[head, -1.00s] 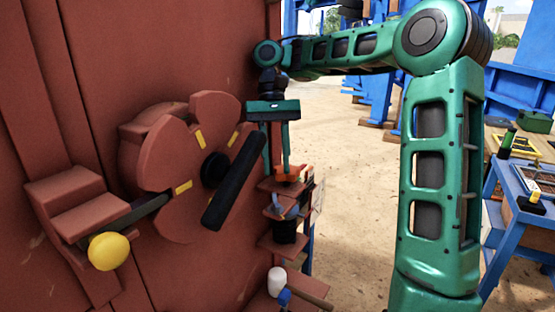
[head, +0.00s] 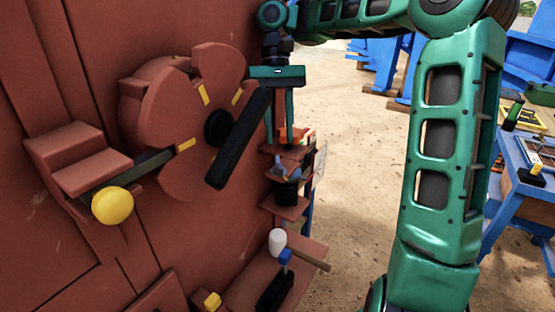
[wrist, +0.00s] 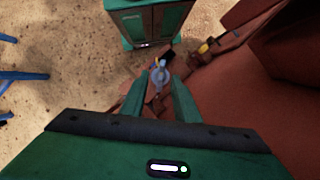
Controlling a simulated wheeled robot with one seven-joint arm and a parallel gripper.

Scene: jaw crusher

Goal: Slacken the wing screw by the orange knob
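A small orange piece (head: 297,135), perhaps the orange knob, shows at the top of a bracket stack on the right edge of the red-brown machine. My gripper (head: 280,141) points down there in the head view, its right finger beside or in front of the orange piece; I cannot tell whether they touch. In the wrist view my gripper (wrist: 159,90) has its two fingers apart. A pale, rounded thing (wrist: 160,75) shows between and beyond the fingers; I cannot tell what it is. I cannot make out the wing screw clearly.
A lobed disc (head: 180,130) with a black handle (head: 238,138) stands out left of my gripper. A yellow-knobbed lever (head: 113,205) is further left. A white-headed mallet (head: 278,241) lies on a low ledge.

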